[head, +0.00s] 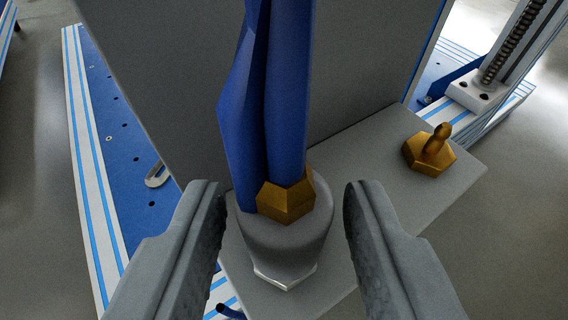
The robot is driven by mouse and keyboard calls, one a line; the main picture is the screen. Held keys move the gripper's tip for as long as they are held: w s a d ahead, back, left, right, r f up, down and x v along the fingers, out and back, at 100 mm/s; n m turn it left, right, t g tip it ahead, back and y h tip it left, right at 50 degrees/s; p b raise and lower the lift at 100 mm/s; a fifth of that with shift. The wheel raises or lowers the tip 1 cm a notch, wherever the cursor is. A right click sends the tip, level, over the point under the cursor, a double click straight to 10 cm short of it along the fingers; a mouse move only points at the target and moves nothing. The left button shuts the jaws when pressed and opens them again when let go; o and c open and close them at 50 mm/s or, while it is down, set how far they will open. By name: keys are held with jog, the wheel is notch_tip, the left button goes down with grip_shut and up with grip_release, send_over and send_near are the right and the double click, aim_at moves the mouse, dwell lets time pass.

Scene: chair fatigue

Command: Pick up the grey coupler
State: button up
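The grey coupler (283,240) is a rounded grey body with a pale hexagonal rim at its lower end. It stands on a grey plate, in the lower middle of the head view. A brass hex fitting (286,201) sits at its top, where blue hoses (268,110) run upward. My gripper (283,195) is open, with one dark grey finger on each side of the coupler. Small gaps show between the fingers and the coupler, so they do not appear to touch it. The far side of the coupler is hidden.
A brass knob (430,150) stands on the grey plate (385,185) at the right. A tall grey panel (170,80) rises behind the hoses. A blue and white rail (110,150) runs along the left. A screw-driven column (500,70) is at the upper right.

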jog(key=shift+x, duration=1)
jog(key=c, duration=0.8)
jog(key=shift+r, duration=0.1)
